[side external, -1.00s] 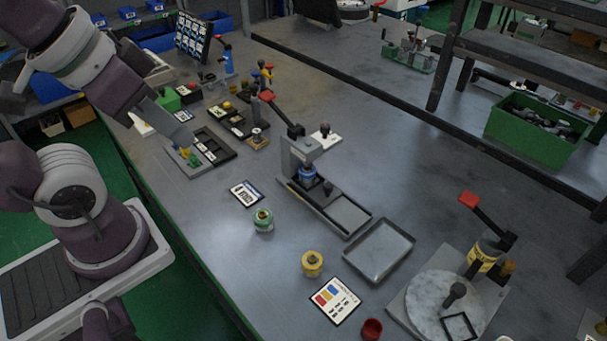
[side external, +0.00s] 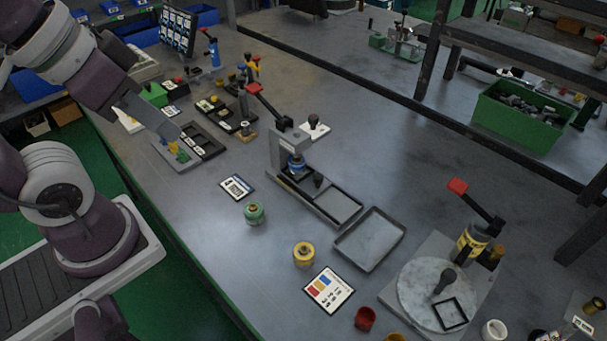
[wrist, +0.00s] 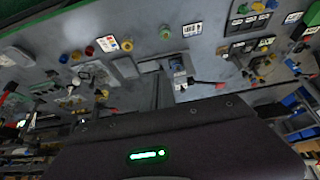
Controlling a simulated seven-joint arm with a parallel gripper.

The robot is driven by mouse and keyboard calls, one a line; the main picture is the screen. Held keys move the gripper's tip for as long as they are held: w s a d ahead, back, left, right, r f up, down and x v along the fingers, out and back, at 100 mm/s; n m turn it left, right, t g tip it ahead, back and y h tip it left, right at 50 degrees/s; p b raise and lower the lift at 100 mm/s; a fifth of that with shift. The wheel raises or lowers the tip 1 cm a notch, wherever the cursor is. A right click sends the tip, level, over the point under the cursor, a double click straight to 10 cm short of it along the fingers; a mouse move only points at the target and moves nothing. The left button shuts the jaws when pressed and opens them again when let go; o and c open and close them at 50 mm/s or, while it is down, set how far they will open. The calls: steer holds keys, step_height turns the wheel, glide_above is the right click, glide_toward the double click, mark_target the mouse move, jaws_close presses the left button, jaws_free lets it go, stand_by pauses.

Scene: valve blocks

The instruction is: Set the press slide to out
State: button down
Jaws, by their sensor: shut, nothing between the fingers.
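The press (side external: 283,147) is a grey upright frame with a red-ended lever (side external: 264,100) raised to the upper left. A blue-banded part (side external: 297,165) sits under its head. A long dark-edged track (side external: 336,207) runs from the press toward the lower right. A black knob (side external: 318,181) stands close beside the blue part, at the press end of the track. In the wrist view the press (wrist: 180,72) is upper centre. My gripper (side external: 176,137) is at the upper left, well away from the press, shut and empty; its fingertips are hard to make out.
A grey tray (side external: 370,240) lies just right of the track. Green (side external: 254,213) and yellow (side external: 303,254) valve parts and a colour card (side external: 328,291) stand in front. A round-plate station (side external: 440,292) with a red lever is at right.

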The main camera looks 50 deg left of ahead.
stand_by(0.3)
steer(key=c, duration=2.1)
jaws_free()
steer(key=o, duration=0.8)
steer(key=w+m+g, duration=0.1)
steer(key=w, duration=0.6)
steer(key=shift+w+d+r, duration=0.15)
steer(key=shift+w+r, duration=0.15)
steer(key=shift+r, duration=0.1)
steer(key=m+g, duration=0.4)
steer(key=g, duration=0.1)
glide_above(320, 176)
step_height(320, 176, down, 21)
steer(key=shift+f, duration=0.2)
step_height(320, 176, down, 6)
steer(key=shift+r, duration=0.1)
steer(key=shift+f, duration=0.6)
jaws_close()
